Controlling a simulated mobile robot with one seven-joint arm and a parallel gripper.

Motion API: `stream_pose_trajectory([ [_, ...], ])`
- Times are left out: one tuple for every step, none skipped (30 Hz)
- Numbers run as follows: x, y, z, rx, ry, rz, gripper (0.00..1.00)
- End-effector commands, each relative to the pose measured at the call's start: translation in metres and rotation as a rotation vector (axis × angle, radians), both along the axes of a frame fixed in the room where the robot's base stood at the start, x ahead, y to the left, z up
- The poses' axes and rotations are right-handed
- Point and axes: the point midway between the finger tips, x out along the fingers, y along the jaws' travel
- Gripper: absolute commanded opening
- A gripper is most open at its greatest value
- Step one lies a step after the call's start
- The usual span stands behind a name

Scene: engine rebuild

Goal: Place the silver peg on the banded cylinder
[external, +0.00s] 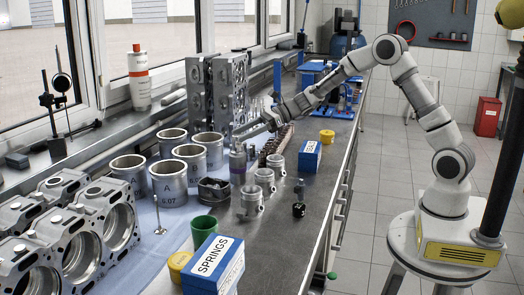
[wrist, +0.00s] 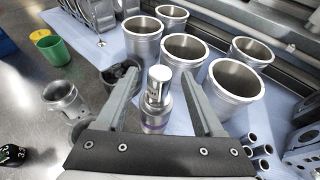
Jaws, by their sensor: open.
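The silver peg (wrist: 158,86) stands upright on top of the banded cylinder (wrist: 155,118), which is grey with a purple band. My gripper (wrist: 160,88) is open, with one finger on each side of the peg and a gap showing on both sides. In the external view the banded cylinder (external: 237,168) stands on the bench beside the large metal sleeves, and my gripper (external: 243,133) is at its top. The peg is hard to make out there.
Several large cylinder sleeves (external: 169,182) stand close behind and left. A dark tray (external: 213,190), small pistons (external: 250,201), a green cup (external: 204,230) and a SPRINGS box (external: 214,268) stand nearer. A black knob-like part (external: 299,209) is at the right edge.

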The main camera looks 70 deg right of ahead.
Motion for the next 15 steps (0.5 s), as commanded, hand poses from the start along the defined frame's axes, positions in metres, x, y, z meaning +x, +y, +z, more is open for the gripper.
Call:
stream_pose_trajectory([
  [-0.008,-0.008,0.005,-0.001,-0.001,-0.005,0.69],
  [-0.013,-0.013,0.008,-0.002,-0.001,-0.006,0.69],
  [-0.02,-0.018,0.011,-0.001,-0.001,-0.005,0.69],
  [-0.025,-0.022,0.013,-0.002,-0.002,-0.004,0.69],
  [-0.03,-0.026,0.015,-0.001,-0.001,-0.005,0.69],
  [-0.036,-0.031,0.018,0.0,-0.002,-0.004,0.69],
  [-0.04,-0.035,0.021,0.0,-0.002,-0.004,0.69],
  [-0.044,-0.038,0.022,0.0,-0.002,-0.004,0.69],
  [-0.05,-0.042,0.024,0.0,0.0,-0.003,0.69],
  [-0.053,-0.045,0.026,-0.001,-0.001,-0.003,0.69],
  [-0.056,-0.048,0.028,-0.001,-0.001,-0.003,0.69],
  [-0.059,-0.051,0.029,0.0,-0.001,-0.003,0.69],
  [-0.062,-0.053,0.03,0.001,-0.001,-0.003,0.69],
  [-0.064,-0.054,0.031,0.0,0.0,-0.002,0.69],
  [-0.066,-0.055,0.031,0.0,0.0,-0.001,0.69],
])
